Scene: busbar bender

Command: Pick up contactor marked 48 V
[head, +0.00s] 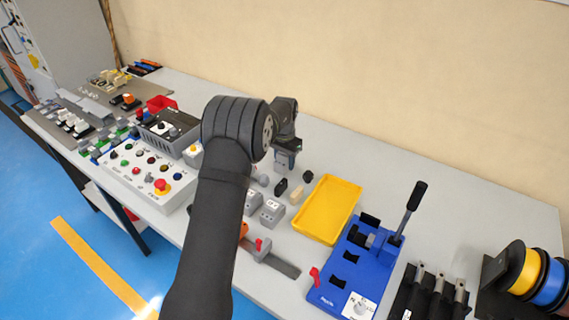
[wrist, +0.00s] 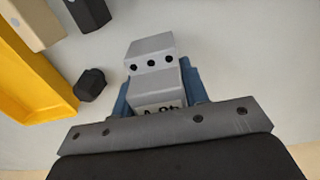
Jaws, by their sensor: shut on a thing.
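My gripper (wrist: 158,98) is shut on a grey stepped contactor (wrist: 150,48), with a blue finger on each side of it. The contactor has a row of three dark holes on its upper step. Its printed label is upside down and partly hidden by the gripper; it appears to read 48 V. In the head view my gripper (head: 286,160) is beyond the yellow tray's left end, partly behind my arm. Two other grey contactors (head: 271,212) stand on the table nearer the camera. Whether the held contactor touches the table is unclear.
A yellow tray (head: 347,191) lies to the right, with a black knob (head: 308,176), a beige block (head: 297,195) and a black block (head: 281,187) beside it. A blue bender (head: 335,282) with an upright lever stands at right. A control box (head: 130,172) is at left.

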